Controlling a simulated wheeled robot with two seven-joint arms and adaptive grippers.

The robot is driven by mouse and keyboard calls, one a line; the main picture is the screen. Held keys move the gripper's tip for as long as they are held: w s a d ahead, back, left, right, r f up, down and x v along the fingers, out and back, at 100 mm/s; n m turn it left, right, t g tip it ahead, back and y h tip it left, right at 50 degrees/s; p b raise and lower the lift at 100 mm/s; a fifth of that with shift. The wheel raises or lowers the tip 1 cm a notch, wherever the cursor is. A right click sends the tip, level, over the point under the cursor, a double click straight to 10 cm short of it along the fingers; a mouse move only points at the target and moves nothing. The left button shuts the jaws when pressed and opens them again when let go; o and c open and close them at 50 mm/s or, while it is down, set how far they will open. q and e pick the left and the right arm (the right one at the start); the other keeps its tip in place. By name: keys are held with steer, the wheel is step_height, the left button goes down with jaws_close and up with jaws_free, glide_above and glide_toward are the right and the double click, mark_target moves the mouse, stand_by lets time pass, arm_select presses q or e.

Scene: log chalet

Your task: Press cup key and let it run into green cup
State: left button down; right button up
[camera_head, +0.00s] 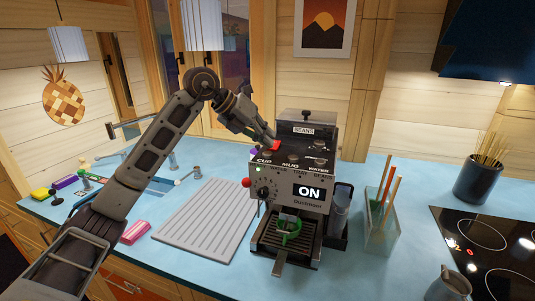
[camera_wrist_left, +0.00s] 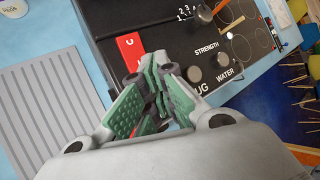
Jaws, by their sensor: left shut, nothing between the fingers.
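My left gripper (camera_head: 274,139) is shut and empty, fingertips low over the top's left part. In the left wrist view my left gripper (camera_wrist_left: 150,75) hides the cup key, so I cannot tell whether it touches it. A red piece (camera_wrist_left: 130,48) shows just beyond the fingertips. The green cup (camera_head: 291,238) stands on the drip tray, under the spout. My right gripper is out of view.
A ribbed grey draining board (camera_head: 205,222) lies left of the machine. A clear holder (camera_head: 381,236) with sticks stands right of it, near a black hob (camera_head: 485,245). A red ball-ended lever (camera_head: 247,183) sticks out on the machine's left side.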

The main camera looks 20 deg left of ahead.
arm_select(q)
steer(key=shift+f, duration=0.2)
stand_by(0.7)
steer(key=shift+f, duration=0.25)
steer(key=shift+f+b, duration=0.1)
steer(key=shift+b, duration=0.2)
stand_by(0.5)
steer(key=shift+f+b, duration=0.3)
steer(key=shift+f, duration=0.2)
stand_by(0.8)
steer(key=shift+r, duration=0.15)
steer(key=shift+r+p, duration=0.85)
steer(key=shift+r, duration=0.05)
steer(key=shift+r, duration=0.15)
steer(key=shift+r+p, duration=1.9)
steer(key=shift+r, duration=0.45)
